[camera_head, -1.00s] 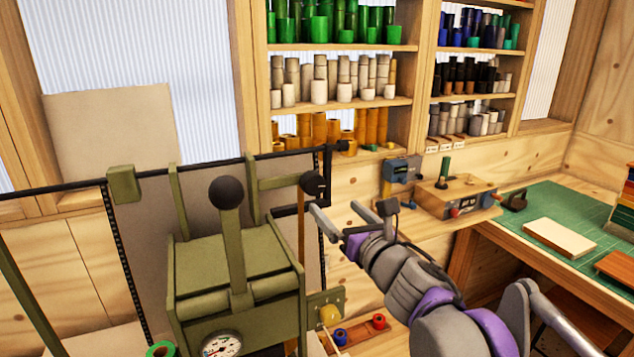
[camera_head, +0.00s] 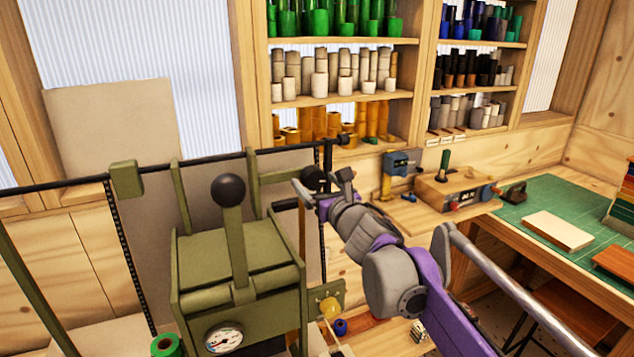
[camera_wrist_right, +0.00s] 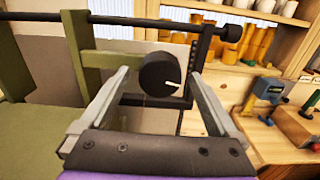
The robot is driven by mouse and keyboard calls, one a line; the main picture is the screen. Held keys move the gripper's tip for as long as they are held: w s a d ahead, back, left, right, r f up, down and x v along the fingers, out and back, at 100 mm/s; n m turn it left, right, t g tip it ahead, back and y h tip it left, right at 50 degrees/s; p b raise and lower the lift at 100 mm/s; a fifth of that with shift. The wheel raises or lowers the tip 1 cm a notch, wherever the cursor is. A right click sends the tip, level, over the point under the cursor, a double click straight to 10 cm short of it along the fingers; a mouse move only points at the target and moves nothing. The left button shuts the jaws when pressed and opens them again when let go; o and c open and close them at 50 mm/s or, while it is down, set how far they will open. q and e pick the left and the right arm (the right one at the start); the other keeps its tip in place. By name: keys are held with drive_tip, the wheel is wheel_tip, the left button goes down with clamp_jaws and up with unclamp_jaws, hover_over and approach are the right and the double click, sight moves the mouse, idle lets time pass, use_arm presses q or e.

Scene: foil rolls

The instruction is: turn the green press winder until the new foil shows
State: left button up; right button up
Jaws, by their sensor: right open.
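The olive-green press (camera_head: 240,262) stands left of centre, with a black ball-topped lever (camera_head: 229,192) and a round gauge (camera_head: 223,338). Its winder is a dark round knob (camera_head: 313,174) on the right side of the frame. In the wrist view the knob (camera_wrist_right: 158,76) carries a white mark pointing right and slightly down. My right gripper (camera_head: 321,186) is open, its fingers on either side of the knob; I cannot tell whether they touch it. A green roll (camera_head: 166,346) shows at the bottom left. My left gripper is out of view.
A black bar (camera_head: 210,159) runs across above the press. Shelves (camera_head: 345,97) of coloured rolls stand behind. A wooden box (camera_head: 455,188) and blue device (camera_head: 397,166) sit on the right bench, beside a green mat (camera_head: 565,212). A blue roll (camera_head: 340,327) lies below my right arm.

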drive_tip(key=shift+c, duration=0.2)
drive_tip(key=c, duration=1.3)
drive_tip(key=shift+c, duration=0.2)
drive_tip(key=shift+m, duration=0.3)
drive_tip(key=m, duration=0.3)
drive_tip(key=shift+m, duration=0.4)
drive_tip(key=m, duration=0.4)
drive_tip(key=shift+a, duration=0.1)
drive_tip(key=m+b, duration=0.1)
drive_tip(key=m, duration=0.5)
drive_tip(key=shift+b, duration=0.35)
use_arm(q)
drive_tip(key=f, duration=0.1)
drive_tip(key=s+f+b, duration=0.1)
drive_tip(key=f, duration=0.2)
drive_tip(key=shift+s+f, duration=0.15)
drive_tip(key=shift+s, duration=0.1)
use_arm(e)
drive_tip(key=m, duration=0.5)
drive_tip(key=shift+r, duration=0.15)
